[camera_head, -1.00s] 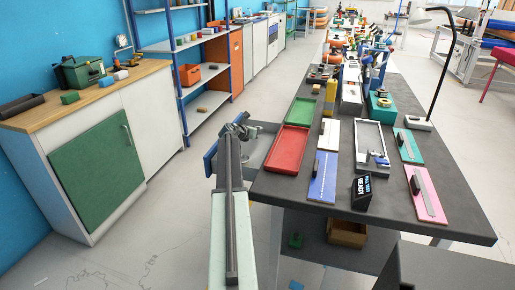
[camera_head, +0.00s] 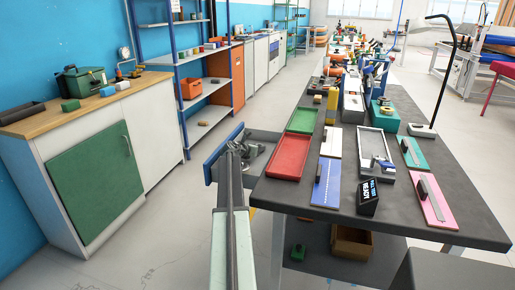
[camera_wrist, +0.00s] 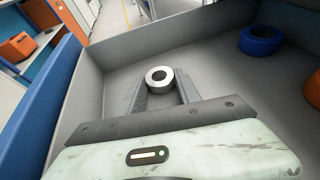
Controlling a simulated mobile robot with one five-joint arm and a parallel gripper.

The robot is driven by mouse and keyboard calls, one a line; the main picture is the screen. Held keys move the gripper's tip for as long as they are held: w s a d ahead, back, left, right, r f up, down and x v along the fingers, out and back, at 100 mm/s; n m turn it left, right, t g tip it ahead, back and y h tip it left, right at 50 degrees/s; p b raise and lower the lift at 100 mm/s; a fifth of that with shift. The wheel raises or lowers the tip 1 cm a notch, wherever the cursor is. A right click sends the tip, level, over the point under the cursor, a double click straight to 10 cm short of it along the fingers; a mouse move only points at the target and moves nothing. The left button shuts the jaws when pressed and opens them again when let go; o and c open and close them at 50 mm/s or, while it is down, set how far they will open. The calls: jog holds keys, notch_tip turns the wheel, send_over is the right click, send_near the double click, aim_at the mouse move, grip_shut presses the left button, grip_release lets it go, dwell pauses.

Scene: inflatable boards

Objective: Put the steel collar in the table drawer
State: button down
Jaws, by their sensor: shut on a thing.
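The steel collar (camera_wrist: 160,88) is a pale, thick ring, seen in the wrist view between the two fingertips. My gripper (camera_wrist: 161,80) is shut on it, inside the walls of the open drawer. Whether the collar touches the drawer floor I cannot tell. The table drawer (camera_head: 211,165) has a blue front and sticks out from the left side of the dark table. Its grey inside wall (camera_wrist: 92,85) shows in the wrist view. In the head view my gripper (camera_head: 246,150) is over the drawer, and the collar cannot be made out there.
A blue ring (camera_wrist: 262,46) lies in the drawer to the right, and an orange thing (camera_wrist: 312,88) is at the right edge. The dark table (camera_head: 290,195) carries red and green trays and several boards. A cabinet (camera_head: 95,180) stands left across clear floor.

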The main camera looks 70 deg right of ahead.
jog(key=c, duration=0.9)
grip_release()
jog(key=shift+a+f, duration=0.15)
jog(key=shift+f, duration=0.05)
jog(key=shift+o, duration=0.2)
jog(key=shift+s+r, duration=0.1)
jog(key=shift+r+p, duration=0.25)
jog(key=shift+p, duration=0.25)
jog(key=p+v, duration=0.5)
jog(key=v, duration=0.6)
jog(key=shift+a+r, duration=0.2)
jog(key=shift+r, duration=0.05)
jog(key=shift+a, duration=0.15)
jog(key=shift+w, duration=0.2)
